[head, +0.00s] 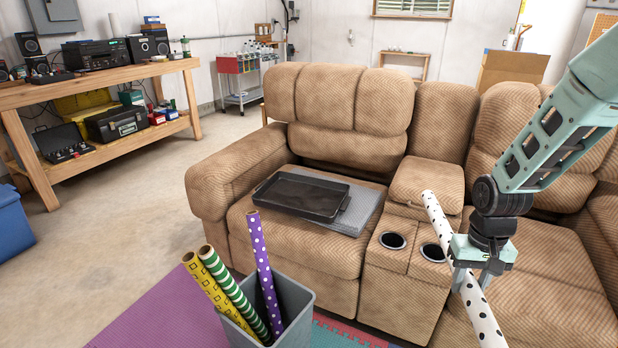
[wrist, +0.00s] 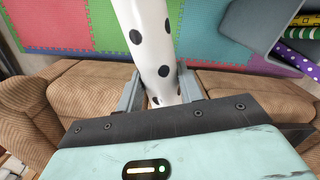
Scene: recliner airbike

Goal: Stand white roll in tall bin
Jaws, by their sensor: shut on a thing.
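The white roll with black dots (head: 482,312) is held in my gripper (head: 474,272) above the right part of the recliner sofa, tilted, with its upper end leaning left. In the wrist view the white roll (wrist: 153,45) lies between the two fingers of my gripper (wrist: 160,98), which are shut on it. The tall grey bin (head: 297,302) stands on the floor mat in front of the sofa, left of my gripper. It holds a yellow, a green striped and a purple dotted roll, all leaning. Part of the bin (wrist: 262,25) shows at the upper right of the wrist view.
The tan recliner sofa (head: 310,235) fills the middle, with a black tray (head: 300,196) on its left seat and a console with two cup holders. Coloured foam mats (head: 165,315) cover the floor around the bin. A wooden workbench (head: 100,85) stands at the left.

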